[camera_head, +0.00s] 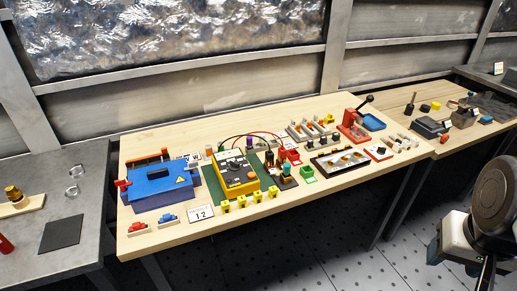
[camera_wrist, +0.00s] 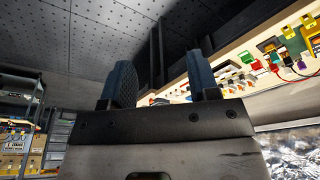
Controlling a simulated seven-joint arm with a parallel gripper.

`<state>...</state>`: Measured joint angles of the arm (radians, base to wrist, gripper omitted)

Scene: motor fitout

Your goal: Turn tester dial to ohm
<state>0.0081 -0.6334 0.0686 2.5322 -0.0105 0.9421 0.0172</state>
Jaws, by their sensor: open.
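The tester is a yellow box with a dark face (camera_head: 236,174) standing on a green mat near the middle of the wooden bench. Its dial shows on the upper face, but the pointer and markings are too small to read. Red and black leads run from it toward the right. My arm shows at the right edge of the head view, far from the tester; the fingers are not clear there. In the wrist view my gripper (camera_wrist: 160,85) is open and empty, with its two blue-grey fingers apart.
A blue box (camera_head: 160,187) stands left of the tester. Small yellow pieces (camera_head: 241,199) line the bench front before it. A red press (camera_head: 354,125) and a black-framed tray (camera_head: 341,161) stand to the right. Open floor (camera_head: 310,255) lies in front of the bench.

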